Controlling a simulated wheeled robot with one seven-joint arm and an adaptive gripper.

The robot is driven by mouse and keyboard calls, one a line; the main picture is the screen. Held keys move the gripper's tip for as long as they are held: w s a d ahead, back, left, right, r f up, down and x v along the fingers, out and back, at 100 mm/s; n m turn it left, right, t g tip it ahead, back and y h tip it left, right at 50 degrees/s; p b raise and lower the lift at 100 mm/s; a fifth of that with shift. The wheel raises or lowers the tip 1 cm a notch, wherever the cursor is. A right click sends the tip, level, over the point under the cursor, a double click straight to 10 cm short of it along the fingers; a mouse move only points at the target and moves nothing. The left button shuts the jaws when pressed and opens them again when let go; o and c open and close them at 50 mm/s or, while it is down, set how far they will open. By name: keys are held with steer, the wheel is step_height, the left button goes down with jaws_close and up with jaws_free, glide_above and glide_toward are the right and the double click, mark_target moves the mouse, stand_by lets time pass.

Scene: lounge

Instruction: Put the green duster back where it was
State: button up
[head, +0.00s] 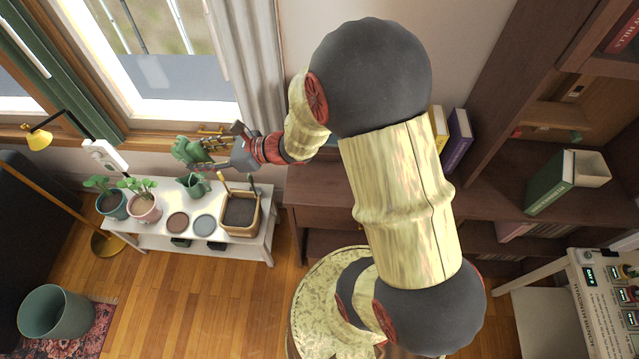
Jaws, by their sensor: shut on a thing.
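My gripper (212,148) is at the end of my arm, in front of the window sill and above the back of the white plant bench (246,250). It is shut on a green thing, apparently the green duster (188,151), which sticks out to the left of the fingers. The duster appears held in the air above the green jug (191,184). The fingers hide part of the duster, and its handle is hard to make out.
The bench holds a teal pot plant (112,205), a pink pot plant (145,208), brown (177,222) and grey (204,225) saucers, and a wooden box (239,230) with upright tools. A curtain (255,65) hangs behind; a dark shelf unit (310,190) stands right.

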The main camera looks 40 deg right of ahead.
steer(key=s+d+f+n+g+h, duration=0.1)
steer(key=s+d+f+g+h, duration=0.3)
steer(key=s, duration=0.5)
steer(key=s+d+f+g+h, duration=0.1)
steer(key=s+d+f+g, duration=0.3)
steer(key=s, duration=0.5)
steer(key=s+d+g+h+b, duration=0.1)
steer(key=s+d+g+h, duration=0.1)
steer(key=s+d, duration=0.6)
steer(key=s+d+g+h, duration=0.1)
steer(key=s+d, duration=0.5)
steer(key=d, duration=0.4)
steer(key=shift+h, duration=0.3)
steer(key=w+f+b, duration=0.1)
steer(key=w+f, duration=0.2)
steer(key=w, duration=0.1)
steer(key=w+f+b, duration=0.1)
steer(key=w+f, duration=0.2)
steer(key=w, duration=0.1)
steer(key=w+f+b, duration=0.2)
steer(key=w+f, duration=0.1)
steer(key=w, duration=0.2)
steer(key=shift+w, duration=0.1)
steer(key=f, duration=0.2)
steer(key=f+b, duration=0.1)
steer(key=f, duration=0.1)
steer(key=shift+w+a, duration=0.1)
steer(key=shift+w, duration=0.3)
steer(key=shift+c, duration=0.5)
steer(key=o, duration=1.1)
